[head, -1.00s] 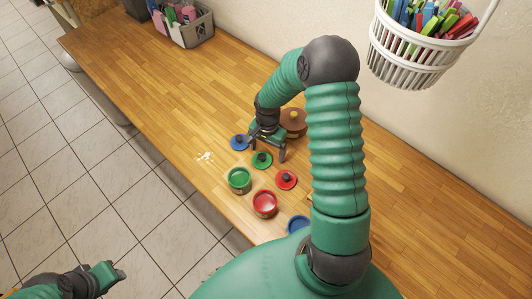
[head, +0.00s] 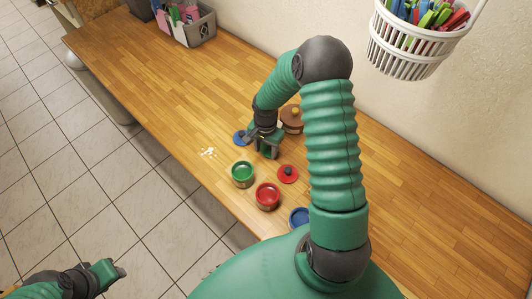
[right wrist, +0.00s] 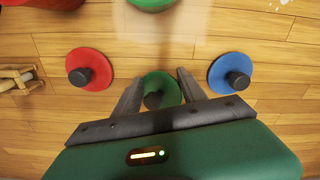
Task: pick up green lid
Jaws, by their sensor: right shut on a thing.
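The green lid (right wrist: 161,84) is a round disc with a dark knob, in the right wrist view between my right gripper's fingers (right wrist: 156,96). In the head view my right gripper (head: 268,150) reaches down to the wooden counter and hides the lid. Whether the lid is clear of the counter I cannot tell. My left gripper (head: 112,272) is at the lower left over the tiled floor, away from the counter; its jaw state is unclear.
The red lid (head: 287,174) and blue lid (head: 241,137) lie either side of my right gripper. Green (head: 242,174), red (head: 267,196) and blue (head: 299,217) pots stand nearer me. A brown lidded pot (head: 292,118) is behind. A basket (head: 411,45) hangs at upper right.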

